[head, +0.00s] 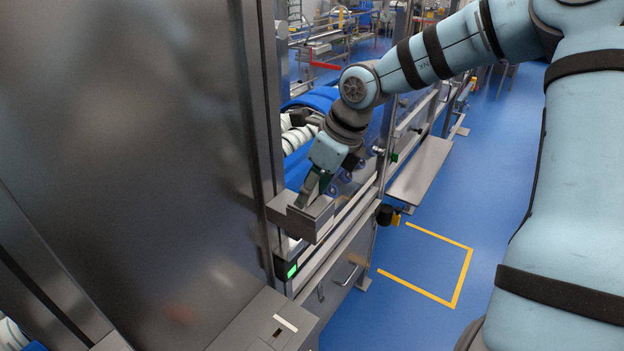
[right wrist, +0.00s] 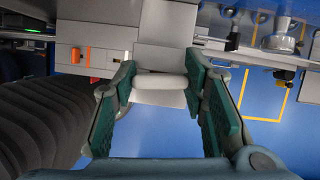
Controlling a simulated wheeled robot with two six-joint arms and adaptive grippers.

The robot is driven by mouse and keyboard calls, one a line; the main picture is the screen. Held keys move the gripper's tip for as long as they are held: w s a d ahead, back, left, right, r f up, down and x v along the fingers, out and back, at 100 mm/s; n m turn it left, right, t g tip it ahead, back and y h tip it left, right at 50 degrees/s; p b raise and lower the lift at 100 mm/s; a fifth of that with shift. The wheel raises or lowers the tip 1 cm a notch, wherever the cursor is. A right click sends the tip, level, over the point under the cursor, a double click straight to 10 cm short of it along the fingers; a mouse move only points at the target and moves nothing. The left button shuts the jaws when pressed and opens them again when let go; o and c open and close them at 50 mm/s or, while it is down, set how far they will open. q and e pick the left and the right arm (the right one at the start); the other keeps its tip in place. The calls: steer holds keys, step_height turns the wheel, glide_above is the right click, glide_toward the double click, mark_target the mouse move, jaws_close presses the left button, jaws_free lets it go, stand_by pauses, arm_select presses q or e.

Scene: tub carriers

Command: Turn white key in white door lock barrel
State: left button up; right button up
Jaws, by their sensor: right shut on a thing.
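My right gripper (head: 313,192) reaches down onto a grey metal box (head: 318,222) at the edge of the steel cabinet. In the right wrist view its green-padded fingers (right wrist: 162,82) are shut on a short white bar, which I take to be the white key (right wrist: 160,82). The key lies crosswise between the fingertips, in front of a pale plate. The lock barrel cannot be made out; it is probably hidden behind the key. In the head view the fingers and box hide the key. My left gripper is not in view.
A large steel panel (head: 120,130) fills the left of the head view. A small green-lit display (head: 291,271) is below the box. An orange part (right wrist: 82,56) sits beside the plate in the wrist view. Blue floor (head: 400,320) with yellow marking lies open at right.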

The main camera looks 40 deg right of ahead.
steer(key=n, duration=0.2)
steer(key=shift+w+n+g+y, duration=0.1)
steer(key=shift+n+g+y, duration=0.3)
steer(key=n, duration=0.2)
steer(key=shift+n+g+y, duration=0.3)
steer(key=n+g, duration=0.1)
steer(key=n, duration=0.2)
steer(key=n+g+y, duration=0.1)
steer(key=n, duration=0.2)
steer(key=o, duration=1.3)
steer(key=v, duration=1.2)
steer(key=shift+w, duration=0.15)
